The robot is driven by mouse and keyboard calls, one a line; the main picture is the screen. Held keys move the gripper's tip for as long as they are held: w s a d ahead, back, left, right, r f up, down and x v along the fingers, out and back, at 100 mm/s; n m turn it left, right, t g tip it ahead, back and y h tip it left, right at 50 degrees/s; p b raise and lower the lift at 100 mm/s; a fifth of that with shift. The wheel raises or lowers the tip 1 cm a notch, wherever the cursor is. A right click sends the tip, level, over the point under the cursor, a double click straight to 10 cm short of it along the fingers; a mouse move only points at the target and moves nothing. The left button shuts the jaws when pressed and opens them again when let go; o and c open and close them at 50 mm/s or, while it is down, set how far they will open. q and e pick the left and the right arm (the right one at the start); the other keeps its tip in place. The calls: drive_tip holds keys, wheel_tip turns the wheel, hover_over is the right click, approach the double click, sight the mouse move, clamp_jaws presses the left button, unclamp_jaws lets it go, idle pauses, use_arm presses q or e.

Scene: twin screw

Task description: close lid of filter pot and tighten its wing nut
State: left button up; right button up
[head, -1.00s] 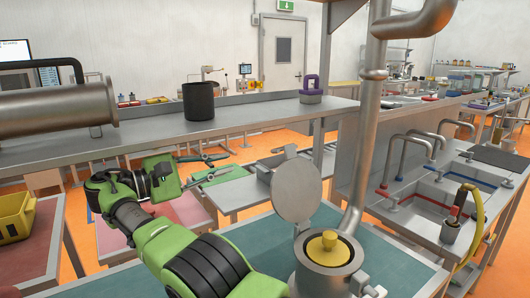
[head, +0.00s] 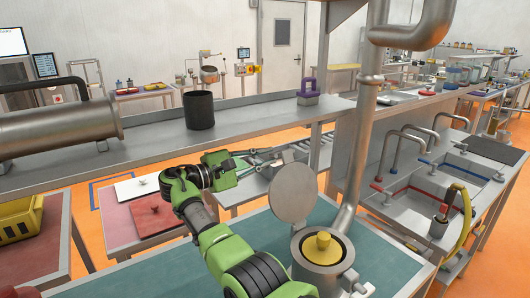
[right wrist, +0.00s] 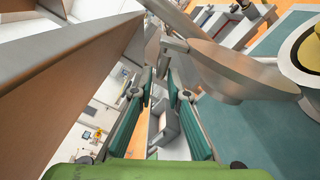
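The filter pot (head: 304,278) is a metal vessel on the teal bench, with a yellow knobbed piece (head: 323,244) in its mouth. Its round grey lid (head: 292,196) stands open and upright at the pot's back left. In the right wrist view the lid (right wrist: 235,74) is just right of my fingers, and part of the pot's yellow-topped rim shows at the right edge. My right gripper (head: 258,158) is behind and left of the lid's top, apart from it. Its teal-padded fingers (right wrist: 161,80) are open and empty. A small fitting, perhaps the wing nut (head: 350,276), is at the pot's front right. My left gripper is out of view.
A vertical steel pipe (head: 364,140) rises behind the pot. Sinks with taps lie to the right. Teal bench (head: 390,252) is clear right of the pot.

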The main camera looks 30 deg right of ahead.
drive_tip(key=shift+d, duration=0.15)
drive_tip(key=shift+c, duration=0.3)
clamp_jaws()
drive_tip(key=shift+r, duration=0.1)
